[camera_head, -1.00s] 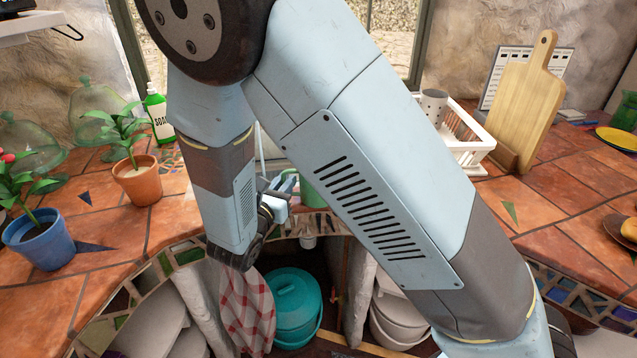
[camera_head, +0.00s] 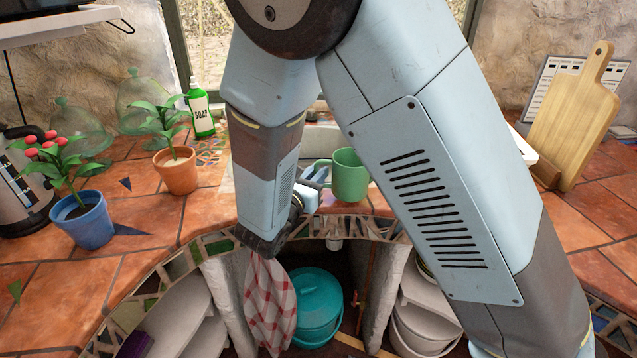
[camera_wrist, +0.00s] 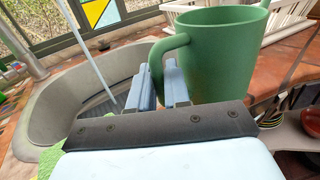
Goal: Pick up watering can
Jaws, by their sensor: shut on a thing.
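The green watering can (camera_head: 350,176) looks like a plain cup-shaped vessel with a loop handle on its left. No spout shows. It is upright at the front of the sink, partly hidden by my arm. In the wrist view, the green can (camera_wrist: 222,55) fills the upper right, with its handle reaching between my fingers. My gripper (camera_wrist: 160,88) is shut on that handle. In the head view, my gripper (camera_head: 317,176) is at the can's left side. Whether the can's base touches anything is hidden.
A grey sink (camera_wrist: 62,112) lies left of the can. Potted plants (camera_head: 83,222) (camera_head: 176,170), a soap bottle (camera_head: 200,112) and glass domes stand on the left counter. A cutting board (camera_head: 572,118) stands at the right. A teal bucket (camera_head: 308,305) is below.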

